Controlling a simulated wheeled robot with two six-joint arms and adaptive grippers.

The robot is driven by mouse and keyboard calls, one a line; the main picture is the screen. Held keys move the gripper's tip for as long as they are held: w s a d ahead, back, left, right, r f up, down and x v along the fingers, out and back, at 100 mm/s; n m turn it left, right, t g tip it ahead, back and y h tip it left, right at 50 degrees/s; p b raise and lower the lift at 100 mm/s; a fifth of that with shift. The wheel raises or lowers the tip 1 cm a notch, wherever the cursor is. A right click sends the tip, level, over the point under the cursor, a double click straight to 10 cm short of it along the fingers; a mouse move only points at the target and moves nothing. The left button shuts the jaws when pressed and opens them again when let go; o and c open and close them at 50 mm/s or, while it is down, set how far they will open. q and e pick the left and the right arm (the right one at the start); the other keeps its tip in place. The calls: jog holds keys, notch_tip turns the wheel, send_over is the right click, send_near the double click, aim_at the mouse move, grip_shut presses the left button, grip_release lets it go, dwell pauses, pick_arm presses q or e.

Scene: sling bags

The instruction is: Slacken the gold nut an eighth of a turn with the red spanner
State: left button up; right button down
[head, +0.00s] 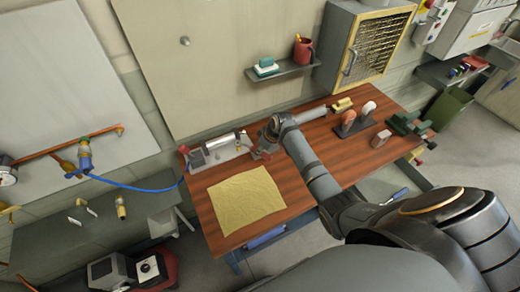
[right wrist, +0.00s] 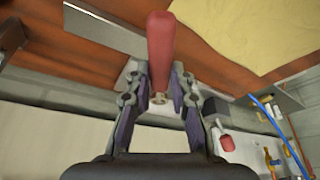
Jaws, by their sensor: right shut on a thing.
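The red spanner's handle (right wrist: 160,45) stands between the fingers of my right gripper (right wrist: 160,95) in the right wrist view. The gripper is shut on it. A small brassy piece (right wrist: 159,98) shows at the handle's lower end; I cannot tell whether it is the gold nut. The spanner's jaw is hidden. In the head view my right gripper (head: 266,146) is low over the back of the wooden bench, at the right end of a pale fixture (head: 215,153) with a metal cylinder. The gold nut cannot be made out there. My left gripper is not in view.
A yellow cloth (head: 245,198) lies on the bench (head: 207,222) in front of the fixture. Right of my arm are a holder with rounded pieces (head: 348,123), a small block (head: 380,138) and a green vice (head: 405,123). A shelf (head: 283,71) hangs on the wall behind.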

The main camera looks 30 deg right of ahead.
jog(key=shift+f+b, duration=0.95)
jog(key=shift+f, duration=0.75)
jog(key=shift+w+d, duration=0.1)
jog(key=shift+w+d+f+n+b, duration=0.15)
jog(key=shift+w+d+n+b, duration=0.4)
jog(key=shift+n+b, duration=0.4)
jog(key=shift+w+d+n+g+y+b, duration=0.1)
jog(key=shift+d+n+g+y+b, duration=0.2)
jog(key=shift+b, duration=0.15)
